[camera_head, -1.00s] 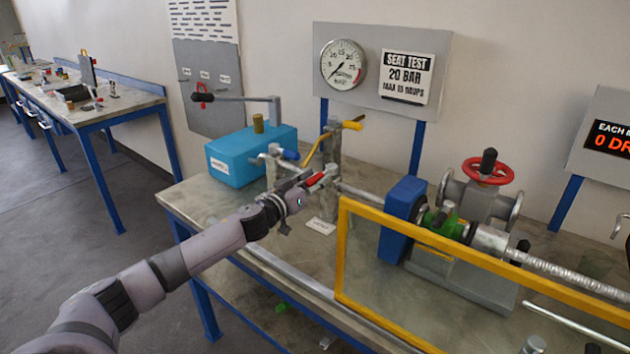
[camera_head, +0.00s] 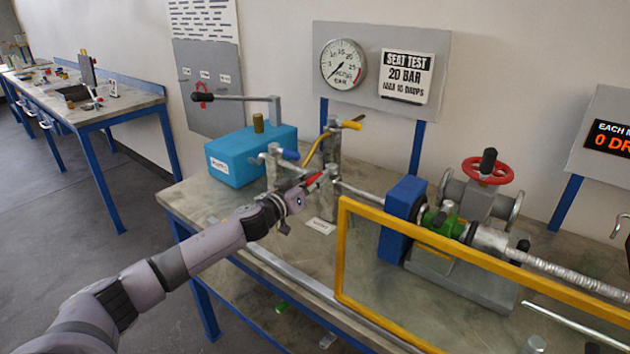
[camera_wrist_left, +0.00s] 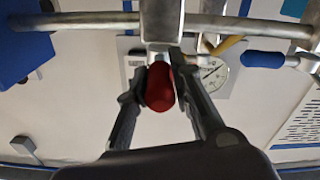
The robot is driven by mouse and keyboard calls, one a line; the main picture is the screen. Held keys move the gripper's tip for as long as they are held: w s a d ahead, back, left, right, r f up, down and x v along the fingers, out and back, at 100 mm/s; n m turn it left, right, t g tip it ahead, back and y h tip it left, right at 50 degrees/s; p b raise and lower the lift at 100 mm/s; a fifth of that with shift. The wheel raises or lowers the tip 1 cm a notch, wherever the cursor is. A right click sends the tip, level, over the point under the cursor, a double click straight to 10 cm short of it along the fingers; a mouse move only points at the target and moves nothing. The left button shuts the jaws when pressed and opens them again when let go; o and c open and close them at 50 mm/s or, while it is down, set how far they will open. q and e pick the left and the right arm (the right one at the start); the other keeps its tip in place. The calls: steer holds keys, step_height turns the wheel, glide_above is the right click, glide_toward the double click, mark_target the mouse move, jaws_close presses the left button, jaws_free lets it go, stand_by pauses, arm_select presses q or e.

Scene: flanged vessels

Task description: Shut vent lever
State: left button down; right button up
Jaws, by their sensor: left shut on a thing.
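A red-gripped lever (camera_head: 315,180) sits on the pipework at the left end of the test bench. My left gripper (camera_head: 303,191) reaches it from the front left. In the left wrist view, the red grip (camera_wrist_left: 160,86) lies between the two fingers of my left gripper (camera_wrist_left: 161,92), which are shut on it. A blue-gripped lever (camera_head: 290,155) and a yellow-gripped lever (camera_head: 352,125) are on the same pipework behind. A small white tag (camera_head: 320,226) lies below; its text is too small to read. My right gripper is not in view.
A yellow-framed clear guard (camera_head: 343,250) stands just right of my gripper. A blue box pump (camera_head: 250,157) with a long handle is behind left. A green-bodied valve in a blue clamp (camera_head: 402,218) is on the right. A pressure gauge (camera_head: 343,65) is on the wall panel.

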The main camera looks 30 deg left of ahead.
arm_select(q)
steer(key=shift+d+y, duration=0.15)
steer(key=shift+y, duration=0.15)
steer(key=shift+d+n+y, duration=0.35)
steer(key=shift+n+y, duration=0.15)
steer(key=shift+y, duration=0.2)
steer(key=shift+w+d+f+n+g+y+b, duration=0.1)
steer(key=shift+d+n+g+y+b, duration=0.3)
steer(key=shift+n+y+b, duration=0.65)
steer(key=shift+w+d+r+n+g+y+b, duration=0.1)
steer(key=shift+w+d+n+g+y+b, duration=0.15)
steer(key=shift+d+n+y, duration=0.75)
steer(key=shift+f+n+g+y+b, duration=0.1)
steer(key=shift+n+g+y+b, duration=0.35)
steer(key=shift+y, duration=1.2)
steer(key=c, duration=1.4)
jaws_free()
